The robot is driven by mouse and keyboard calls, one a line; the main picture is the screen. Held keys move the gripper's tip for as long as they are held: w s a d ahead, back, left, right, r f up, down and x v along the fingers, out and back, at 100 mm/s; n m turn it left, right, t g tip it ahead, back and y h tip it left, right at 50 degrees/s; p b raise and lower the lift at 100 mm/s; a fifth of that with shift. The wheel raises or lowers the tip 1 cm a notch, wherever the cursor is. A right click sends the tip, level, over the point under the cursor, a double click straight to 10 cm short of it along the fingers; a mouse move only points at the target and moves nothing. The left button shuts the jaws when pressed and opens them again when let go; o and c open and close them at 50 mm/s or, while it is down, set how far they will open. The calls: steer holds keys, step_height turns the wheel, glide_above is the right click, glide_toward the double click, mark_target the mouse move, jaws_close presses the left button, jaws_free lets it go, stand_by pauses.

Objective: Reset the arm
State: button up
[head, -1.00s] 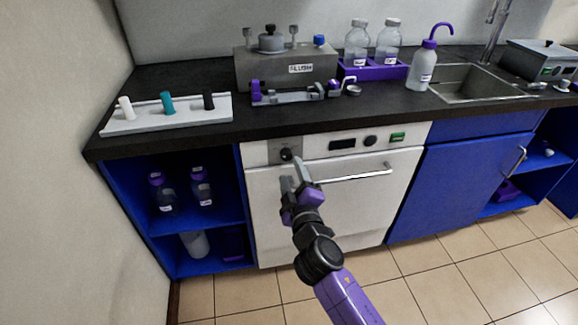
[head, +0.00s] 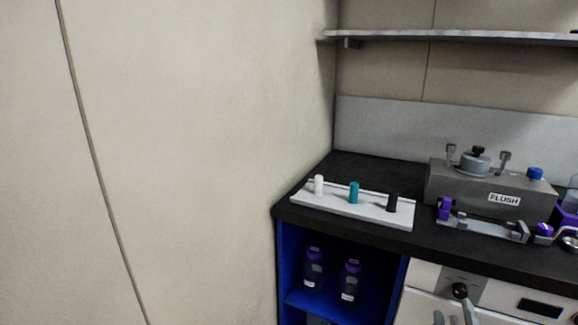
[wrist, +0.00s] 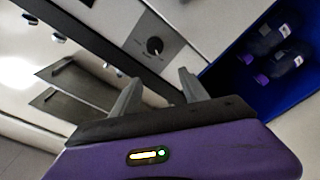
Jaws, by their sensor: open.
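My gripper (wrist: 160,92) is open and empty in the wrist view, its two grey fingers spread apart. In front of them is the white appliance's panel with a round black knob (wrist: 154,45); I see no contact with it. In the head view only the fingertips of my gripper (head: 454,315) show at the bottom edge, just below the same knob (head: 460,291). The rest of my arm is out of the head view.
The black counter (head: 350,168) holds a white rack (head: 340,207) with white, teal and black pegs, and a grey FLUSH unit (head: 475,186). Below is an open blue cabinet (head: 283,265) with purple-capped bottles (head: 313,268). A shelf (head: 460,37) hangs above. A bare wall (head: 200,160) fills the left.

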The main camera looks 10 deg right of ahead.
steer(key=s+a+f+m+t+y, duration=0.2)
steer(key=s+a+y, duration=0.4)
steer(key=s+a, duration=0.75)
steer(key=s+a+m+g+y, duration=0.1)
steer(key=s+a+y, duration=0.15)
steer(key=s, duration=0.75)
steer(key=s+a+m+g+y, duration=0.1)
steer(key=s+a+m+g, duration=0.15)
steer(key=s, duration=0.85)
step_height(320, 180, up, 14)
steer(key=p, duration=1.4)
steer(key=shift+s+a+r+n, duration=0.15)
steer(key=shift+s+r+n, duration=0.1)
steer(key=shift+n, duration=0.2)
steer(key=shift+h, duration=0.25)
